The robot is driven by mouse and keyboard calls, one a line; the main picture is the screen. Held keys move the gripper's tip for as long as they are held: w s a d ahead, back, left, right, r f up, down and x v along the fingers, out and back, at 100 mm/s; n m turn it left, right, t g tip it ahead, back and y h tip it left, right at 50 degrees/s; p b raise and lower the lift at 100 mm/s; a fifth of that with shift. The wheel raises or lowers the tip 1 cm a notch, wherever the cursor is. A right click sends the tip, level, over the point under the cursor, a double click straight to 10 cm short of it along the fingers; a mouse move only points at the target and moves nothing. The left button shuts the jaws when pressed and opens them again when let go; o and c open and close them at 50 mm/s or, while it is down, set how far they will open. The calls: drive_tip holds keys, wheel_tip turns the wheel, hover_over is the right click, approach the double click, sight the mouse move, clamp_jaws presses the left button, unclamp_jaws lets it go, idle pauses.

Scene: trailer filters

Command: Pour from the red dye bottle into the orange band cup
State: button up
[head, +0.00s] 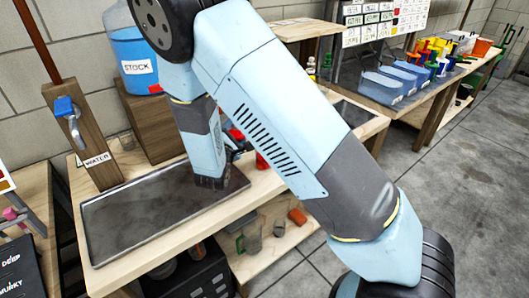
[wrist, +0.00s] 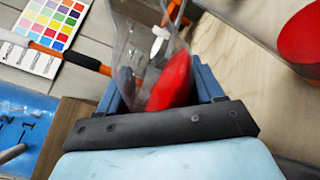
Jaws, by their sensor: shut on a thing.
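My gripper (wrist: 158,90) is shut on a clear vessel with red liquid in it, which I take to be the red dye bottle (wrist: 172,85). The red liquid lies slanted against the right side of the clear wall, so the vessel looks tilted. An orange strip (wrist: 178,12) shows just beyond the vessel's far end; it may be the orange band cup, but I cannot tell. In the head view my arm hides most of the gripper and the held vessel. A red thing (head: 262,161) shows beside the arm there.
A dark tray (head: 140,215) lies on the wooden bench, with the water post (head: 90,140) and blue stock tank (head: 135,55) behind it. In the wrist view a red round thing (wrist: 303,35) stands at right, with an orange-handled tool (wrist: 65,52) and colour chart (wrist: 50,28) at left.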

drive_tip(key=shift+d+f+n+b, duration=0.3)
drive_tip(key=shift+d+f+n, duration=0.1)
drive_tip(key=shift+f+n, duration=0.35)
drive_tip(key=shift+s+d+r+n+b, duration=0.1)
drive_tip(key=shift+r+n+b, duration=0.25)
drive_tip(key=shift+n+b, duration=0.35)
drive_tip(key=n+b, duration=0.2)
drive_tip(key=n, duration=0.1)
drive_tip(key=shift+a+r+n, duration=0.15)
drive_tip(key=shift+a+n, duration=0.1)
drive_tip(key=shift+a, duration=0.1)
drive_tip(key=shift+w+a+n+b, duration=0.15)
drive_tip(key=shift+w+n+b, duration=0.1)
drive_tip(key=shift+n+b, duration=0.6)
drive_tip(key=shift+r+n, duration=0.1)
drive_tip(key=shift+n, duration=0.35)
drive_tip(key=shift+r+n+b, duration=0.5)
drive_tip(key=shift+n+b, duration=0.05)
drive_tip(key=shift+n, duration=0.25)
drive_tip(key=shift+r, duration=2.45)
